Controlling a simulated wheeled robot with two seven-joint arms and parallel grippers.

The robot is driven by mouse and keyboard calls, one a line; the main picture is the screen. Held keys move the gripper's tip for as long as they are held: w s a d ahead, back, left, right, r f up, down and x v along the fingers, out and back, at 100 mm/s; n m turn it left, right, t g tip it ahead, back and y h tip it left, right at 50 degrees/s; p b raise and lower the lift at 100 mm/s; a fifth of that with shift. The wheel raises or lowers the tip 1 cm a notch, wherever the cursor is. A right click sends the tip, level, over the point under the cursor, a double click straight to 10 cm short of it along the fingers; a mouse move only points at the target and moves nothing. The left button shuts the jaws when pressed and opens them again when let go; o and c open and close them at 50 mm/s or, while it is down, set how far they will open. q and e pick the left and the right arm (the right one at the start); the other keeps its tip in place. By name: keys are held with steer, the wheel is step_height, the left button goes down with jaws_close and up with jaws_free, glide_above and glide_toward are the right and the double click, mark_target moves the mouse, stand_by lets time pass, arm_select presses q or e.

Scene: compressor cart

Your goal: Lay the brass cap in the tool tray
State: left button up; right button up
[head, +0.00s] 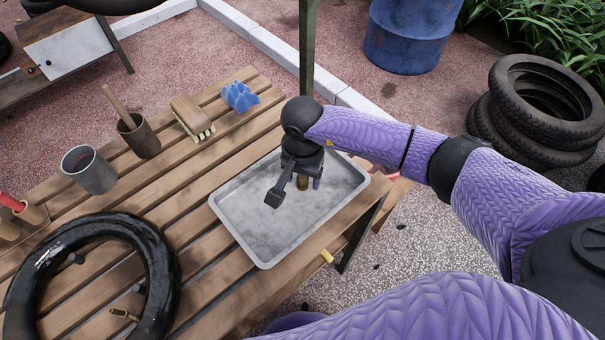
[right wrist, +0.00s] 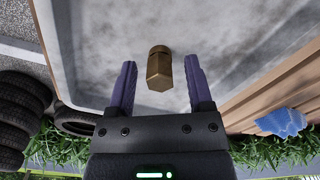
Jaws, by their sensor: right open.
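The brass cap (right wrist: 159,69) shows in the right wrist view as a small hexagonal brass piece with a rounded end, between the spread fingers of my right gripper (right wrist: 160,64). A clear gap shows on each side of it. In the head view the cap (head: 302,183) is a small brass spot, partly hidden under the gripper. The tool tray (head: 252,256) is a shallow grey metal tray on the slatted wooden table. My right gripper (head: 295,192) points down inside the tray's outline, open. The cap appears to lie on the tray floor. My left gripper is not in view.
A black tyre (head: 160,270), a grey metal cup (head: 90,170), a brown cup with a handle (head: 139,136), a brush (head: 192,116) and a blue crumpled cloth (head: 240,96) are on the table (head: 190,215). The tray floor around the cap is clear.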

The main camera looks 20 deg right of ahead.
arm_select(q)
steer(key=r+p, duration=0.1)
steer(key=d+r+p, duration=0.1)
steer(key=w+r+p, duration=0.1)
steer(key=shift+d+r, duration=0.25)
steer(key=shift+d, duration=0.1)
arm_select(e)
step_height(320, 180, up, 12)
steer(key=shift+r, duration=0.15)
